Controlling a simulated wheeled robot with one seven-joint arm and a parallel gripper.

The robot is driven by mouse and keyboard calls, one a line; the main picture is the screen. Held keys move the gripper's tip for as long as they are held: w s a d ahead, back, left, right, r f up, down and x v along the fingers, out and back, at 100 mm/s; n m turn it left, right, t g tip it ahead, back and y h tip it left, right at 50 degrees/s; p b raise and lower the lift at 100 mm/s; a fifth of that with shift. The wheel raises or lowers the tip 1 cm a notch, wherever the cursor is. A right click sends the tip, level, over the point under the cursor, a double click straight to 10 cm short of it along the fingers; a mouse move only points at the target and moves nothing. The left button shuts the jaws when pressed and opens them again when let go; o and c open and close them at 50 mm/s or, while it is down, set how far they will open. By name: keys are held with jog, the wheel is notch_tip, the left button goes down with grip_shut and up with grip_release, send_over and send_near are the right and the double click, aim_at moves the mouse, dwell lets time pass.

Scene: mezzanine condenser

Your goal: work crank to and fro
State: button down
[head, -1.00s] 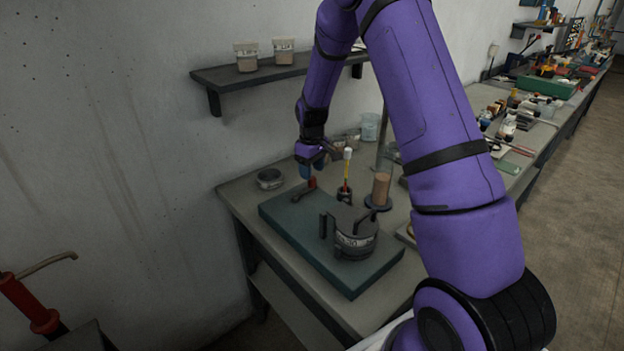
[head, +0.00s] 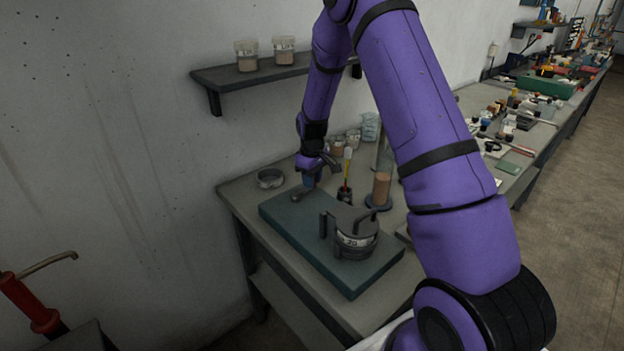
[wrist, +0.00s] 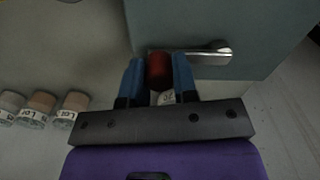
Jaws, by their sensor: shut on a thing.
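The crank has a grey metal arm (head: 298,194) low on the left part of a green base plate (head: 290,225). In the wrist view its arm (wrist: 208,54) runs right from an upright red handle (wrist: 159,68). My gripper (head: 309,181) is at the crank's outer end; in the wrist view its two blue fingers (wrist: 159,80) stand on either side of the handle, shut on it. In the head view the fingers hide the handle.
A grey ring-shaped dish (head: 270,179) lies left of the plate. Several jars (wrist: 40,104) stand behind. A wall shelf (head: 270,76) overhangs.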

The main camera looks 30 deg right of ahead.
jog(key=shift+w+n, duration=0.15)
jog(key=shift+n, duration=0.15)
jog(key=w+n, duration=0.1)
jog(key=n, duration=0.1)
jog(key=w+a+n, duration=0.1)
jog(key=n, duration=0.1)
jog(key=shift+w, duration=0.1)
jog(key=n, duration=0.1)
jog(key=w+a+n, duration=0.1)
jog(key=n, duration=0.1)
jog(key=shift+w, duration=0.1)
jog(key=a+n, duration=0.1)
jog(key=w+n, duration=0.1)
jog(key=n, duration=0.1)
jog(key=shift+a+n, duration=0.3)
jog(key=shift+a, duration=0.1)
jog(key=n, duration=0.1)
jog(key=a+n, duration=0.1)
jog(key=shift+w+a+n, duration=0.25)
jog(key=shift+n, duration=0.05)
jog(key=a+n, duration=0.2)
jog(key=n, duration=0.1)
jog(key=shift+n, duration=0.3)
jog(key=shift+s+a+n, duration=0.25)
jog(key=shift+a+n, duration=0.45)
jog(key=shift+n, duration=0.5)
jog(key=shift+s+a+n, duration=0.2)
jog(key=shift+a+n, duration=0.45)
jog(key=shift+n, duration=0.55)
